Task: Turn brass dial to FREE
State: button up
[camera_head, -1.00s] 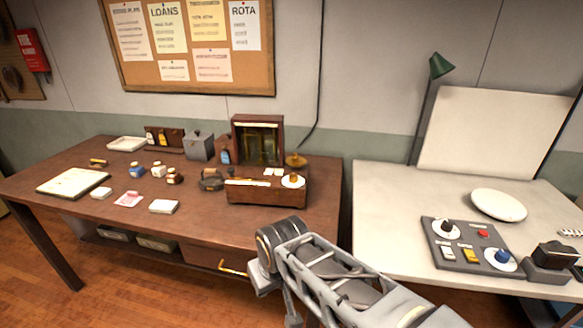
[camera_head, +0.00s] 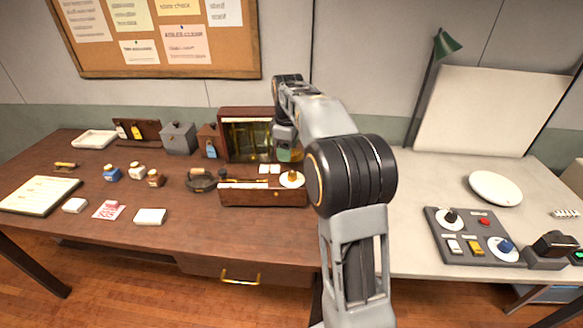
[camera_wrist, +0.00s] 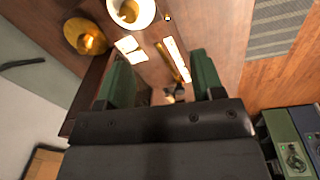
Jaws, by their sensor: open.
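A white round dial with a brass knob (camera_head: 292,178) sits on the right of a low wooden box (camera_head: 262,196) on the brown desk. The dial also shows at the top of the wrist view (camera_wrist: 130,10), cut by the frame edge. Beside it there are a round brass piece (camera_wrist: 85,37) and two small white labels (camera_wrist: 131,48), whose words are unreadable. My gripper (camera_wrist: 163,80) is open, its two green fingers apart and apparently empty. In the head view its green finger part (camera_head: 290,152) hangs above and behind the dial, partly hidden by my arm.
A glass-fronted wooden case (camera_head: 250,138) stands behind the low box, close to my gripper. Bottles, a dark iron-like object (camera_head: 201,180) and cards lie to the left. A pale table (camera_head: 420,180) with a control panel (camera_head: 474,234) is on the right. The desk front is fairly clear.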

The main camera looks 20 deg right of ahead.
aim_at(292, 173)
jog(key=w+d+f+n+p, duration=0.1)
jog(key=w+d+f+n, duration=0.15)
jog(key=w+d, duration=0.2)
jog(key=shift+n+g, duration=0.25)
jog(key=shift+g, duration=0.15)
jog(key=f, duration=0.4)
jog(key=f+p, duration=0.1)
jog(key=f, duration=0.7)
jog(key=shift+w+a+f, duration=0.25)
jog(key=shift+w+a, duration=0.1)
jog(key=c, duration=0.9)
